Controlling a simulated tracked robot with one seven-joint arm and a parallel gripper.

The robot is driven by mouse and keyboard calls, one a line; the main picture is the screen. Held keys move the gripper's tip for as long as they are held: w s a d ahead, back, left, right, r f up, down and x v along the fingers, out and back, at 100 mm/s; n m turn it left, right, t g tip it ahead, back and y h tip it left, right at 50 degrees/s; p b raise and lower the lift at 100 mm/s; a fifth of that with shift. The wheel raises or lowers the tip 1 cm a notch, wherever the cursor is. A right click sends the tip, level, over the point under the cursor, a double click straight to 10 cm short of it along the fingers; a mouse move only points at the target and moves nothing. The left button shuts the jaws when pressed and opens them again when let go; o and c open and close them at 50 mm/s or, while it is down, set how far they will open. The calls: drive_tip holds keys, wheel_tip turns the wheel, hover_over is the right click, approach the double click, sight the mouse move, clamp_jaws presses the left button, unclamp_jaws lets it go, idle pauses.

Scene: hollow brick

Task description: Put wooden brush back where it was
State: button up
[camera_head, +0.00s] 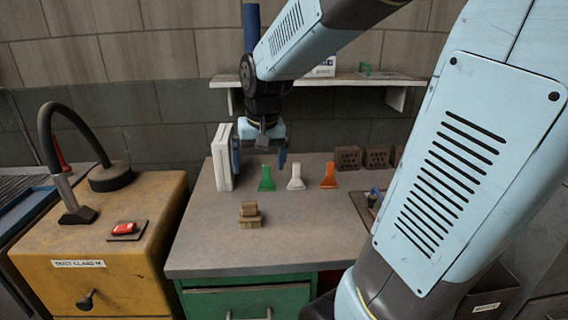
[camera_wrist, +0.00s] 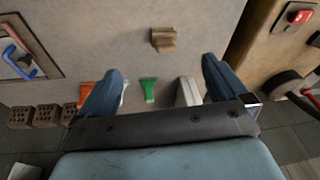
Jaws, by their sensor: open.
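The wooden brush (camera_head: 250,215), a small light-brown block with a narrower top, rests on the grey worktop (camera_head: 300,235) left of its middle. It also shows in the wrist view (camera_wrist: 164,40) near the top centre. My gripper (camera_head: 259,158) hangs above the back of the worktop, behind the brush in the head view. In the wrist view its two blue fingers (camera_wrist: 162,70) are spread wide, with nothing between them. The brush is apart from the fingers.
Green (camera_head: 266,178), white (camera_head: 295,178) and orange (camera_head: 328,176) scrapers stand in a row behind the brush. A white upright block (camera_head: 221,157) is at back left, hollow bricks (camera_head: 347,158) at back right. A yellow cabinet (camera_head: 110,285) stands left. The front worktop is clear.

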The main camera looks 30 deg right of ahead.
drive_tip(key=s+r+n+t, duration=0.1)
drive_tip(key=s+r, duration=0.1)
drive_tip(key=s, duration=0.4)
drive_tip(key=s+r+n+t, duration=0.1)
drive_tip(key=s+r+t, duration=0.1)
drive_tip(key=s, duration=0.5)
drive_tip(key=shift+r, duration=0.8)
drive_tip(key=shift+s, duration=0.1)
